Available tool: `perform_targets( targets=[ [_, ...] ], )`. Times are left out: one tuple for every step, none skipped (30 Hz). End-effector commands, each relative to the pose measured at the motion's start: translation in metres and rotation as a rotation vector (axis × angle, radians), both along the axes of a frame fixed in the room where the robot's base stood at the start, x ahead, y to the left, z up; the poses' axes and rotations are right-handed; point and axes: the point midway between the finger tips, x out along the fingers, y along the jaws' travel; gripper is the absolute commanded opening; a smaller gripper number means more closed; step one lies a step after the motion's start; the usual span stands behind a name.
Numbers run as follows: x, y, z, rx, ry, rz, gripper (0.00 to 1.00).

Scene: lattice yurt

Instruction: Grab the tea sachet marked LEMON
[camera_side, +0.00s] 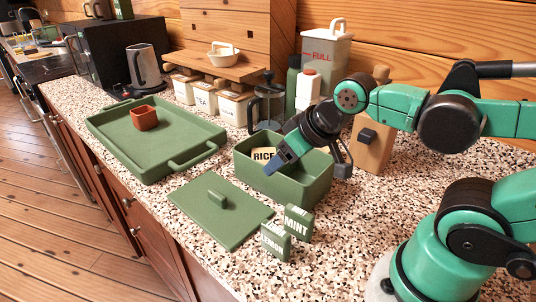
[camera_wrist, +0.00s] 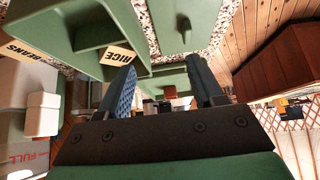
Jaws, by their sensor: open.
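The green LEMON sachet (camera_side: 275,242) stands upright on the speckled counter in the side view, at the front near the counter edge. The green MINT sachet (camera_side: 298,222) stands close behind it to the right. My gripper (camera_side: 306,170) is open, with its blue fingers spread, at the open green box behind the sachets. It is up and away from the LEMON sachet. In the wrist view my gripper (camera_wrist: 160,62) shows nothing held between its fingers. I cannot make out either sachet in the wrist view.
The green box (camera_side: 300,190) has a RICE card (camera_side: 263,154) at its left end. A flat green lid (camera_side: 218,208) with a raised handle lies left of the sachets. A green tray (camera_side: 155,160) holds a small brown pot (camera_side: 144,117). Bare counter lies right of the sachets.

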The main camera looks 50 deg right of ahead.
Motion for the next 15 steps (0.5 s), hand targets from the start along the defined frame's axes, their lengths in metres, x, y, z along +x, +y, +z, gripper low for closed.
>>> perform_targets(
  targets=[
    [0.000,0.000,0.000,0.000,0.000,0.000,0.61],
    [0.000,0.000,0.000,0.000,0.001,0.000,0.61],
    [0.000,0.001,-0.001,0.002,0.009,0.002,0.61],
    [0.000,0.003,-0.002,0.005,0.020,0.003,0.61],
    [0.000,0.004,-0.004,0.008,0.037,0.006,0.61],
    [0.000,0.008,-0.007,0.014,0.069,0.008,0.61],
    [-0.001,0.011,-0.010,0.020,0.100,0.010,0.61],
    [-0.002,0.015,-0.014,0.025,0.137,0.014,0.61],
    [-0.004,0.021,-0.019,0.031,0.193,0.015,0.61],
    [-0.005,0.025,-0.024,0.034,0.236,0.017,0.61],
    [-0.007,0.030,-0.028,0.036,0.282,0.017,0.61],
    [-0.010,0.035,-0.034,0.036,0.339,0.016,0.61],
    [-0.012,0.039,-0.038,0.035,0.381,0.016,0.61],
    [-0.015,0.043,-0.042,0.033,0.419,0.014,0.61],
    [-0.018,0.047,-0.047,0.027,0.468,0.012,0.61]
  ],
)
